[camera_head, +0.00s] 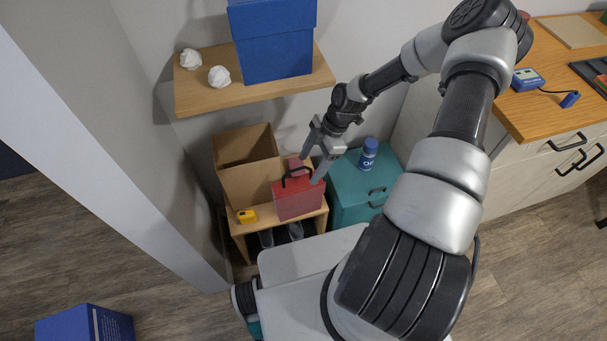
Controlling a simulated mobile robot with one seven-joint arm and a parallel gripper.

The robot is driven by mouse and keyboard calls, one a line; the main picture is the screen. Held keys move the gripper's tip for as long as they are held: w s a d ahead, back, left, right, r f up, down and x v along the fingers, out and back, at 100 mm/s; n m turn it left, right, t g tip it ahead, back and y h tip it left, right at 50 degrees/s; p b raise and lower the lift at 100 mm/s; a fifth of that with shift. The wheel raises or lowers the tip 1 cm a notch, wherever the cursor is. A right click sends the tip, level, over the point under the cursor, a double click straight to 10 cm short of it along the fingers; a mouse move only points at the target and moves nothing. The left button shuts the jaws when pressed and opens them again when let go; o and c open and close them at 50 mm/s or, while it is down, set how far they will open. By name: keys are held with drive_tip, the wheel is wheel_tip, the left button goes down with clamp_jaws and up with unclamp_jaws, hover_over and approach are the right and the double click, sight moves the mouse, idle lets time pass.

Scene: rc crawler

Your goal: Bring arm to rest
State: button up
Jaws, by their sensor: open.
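My arm reaches up from my base, bends at the upper right, and comes back down toward the middle of the view. My gripper (311,168) is at its end, with its two fingers spread apart. It points down at a red box (298,199) with a dark handle, which stands on a small wooden bench (240,232). The fingers are close around or just above the top of the red box near the handle. I cannot tell whether they touch it.
An open cardboard box (247,165) and a yellow device (247,216) are beside the red box. A teal cabinet (350,195) with a blue bottle (368,154) stands right. Above are a shelf (200,98) and blue box (272,45). A wooden counter (520,110) is right; a wall edge is left.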

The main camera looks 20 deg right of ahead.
drive_tip(key=v, duration=0.8)
drive_tip(key=shift+p, duration=0.45)
drive_tip(key=shift+d+r, duration=0.15)
